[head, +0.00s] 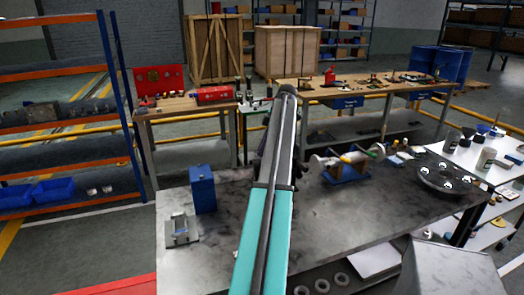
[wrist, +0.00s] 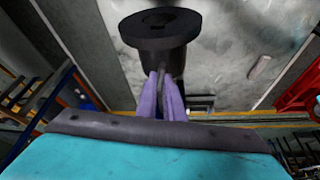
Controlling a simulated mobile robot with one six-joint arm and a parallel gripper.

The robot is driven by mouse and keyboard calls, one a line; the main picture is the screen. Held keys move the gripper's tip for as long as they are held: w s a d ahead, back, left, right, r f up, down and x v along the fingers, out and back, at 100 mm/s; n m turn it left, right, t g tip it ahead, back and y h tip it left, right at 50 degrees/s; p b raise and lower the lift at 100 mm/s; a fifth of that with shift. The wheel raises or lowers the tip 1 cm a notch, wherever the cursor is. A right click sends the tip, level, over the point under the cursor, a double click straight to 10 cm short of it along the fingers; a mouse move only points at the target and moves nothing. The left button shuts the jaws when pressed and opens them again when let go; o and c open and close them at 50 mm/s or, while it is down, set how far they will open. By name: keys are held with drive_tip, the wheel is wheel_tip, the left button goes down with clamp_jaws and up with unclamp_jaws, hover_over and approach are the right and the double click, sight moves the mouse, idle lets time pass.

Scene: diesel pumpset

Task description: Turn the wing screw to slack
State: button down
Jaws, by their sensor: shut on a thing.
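In the wrist view, my gripper (wrist: 162,84) has its two purple fingers close together. They are shut on a thin dark grey piece, the wing screw (wrist: 177,69), at the near end of a dark cylindrical part (wrist: 163,58). A wide round dark flange (wrist: 158,24) with a slot sits at the far end of that part. Most of the screw is hidden between the fingers. In the head view my own arm covers the gripper and the screw; only dark edges show beside the arm above the bench.
The grey metal bench (head: 232,230) carries a blue box (head: 203,188), a small metal block (head: 181,230), a spindle on a blue stand (head: 346,163) and a dark round plate (head: 445,180). A wooden bench (head: 183,103) stands behind. The bench's front left is mostly clear.

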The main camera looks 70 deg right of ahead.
drive_tip(key=shift+s, duration=0.2)
drive_tip(key=c, duration=1.9)
unclamp_jaws()
drive_tip(key=shift+o, duration=0.2)
drive_tip(key=shift+w, duration=0.1)
drive_tip(key=shift+r, duration=0.1)
drive_tip(key=shift+v, duration=1.75)
drive_tip(key=p+v, duration=1)
drive_tip(key=p, duration=0.3)
